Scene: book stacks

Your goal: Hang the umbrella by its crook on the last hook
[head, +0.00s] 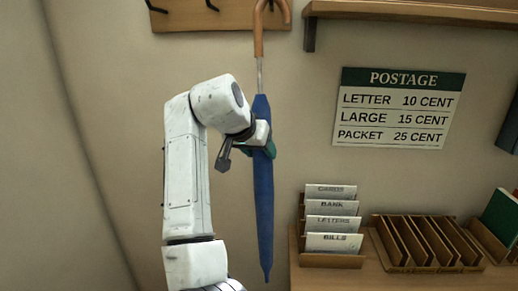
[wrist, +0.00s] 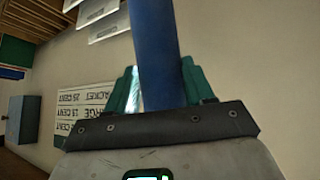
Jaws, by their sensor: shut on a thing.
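The umbrella (head: 263,200) hangs upright with its tip down, its blue canopy furled and its crook (head: 259,35) light brown. The crook is in front of the right end of the wooden hook rail (head: 232,18); its top is cut off by the frame edge, so I cannot tell whether it rests on a hook. My gripper (head: 262,148) is shut around the upper canopy. In the wrist view the blue canopy (wrist: 155,50) stands between the green fingers of my gripper (wrist: 162,88). Two dark hooks (head: 212,5) show left of the crook; the last hook is not clearly visible.
A wooden shelf (head: 410,10) with a dark bracket (head: 310,35) is close right of the crook. A postage sign (head: 398,107) hangs on the wall. A card rack (head: 332,262) and a slotted wooden rack (head: 425,243) stand on the counter at lower right. The wall on the left is bare.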

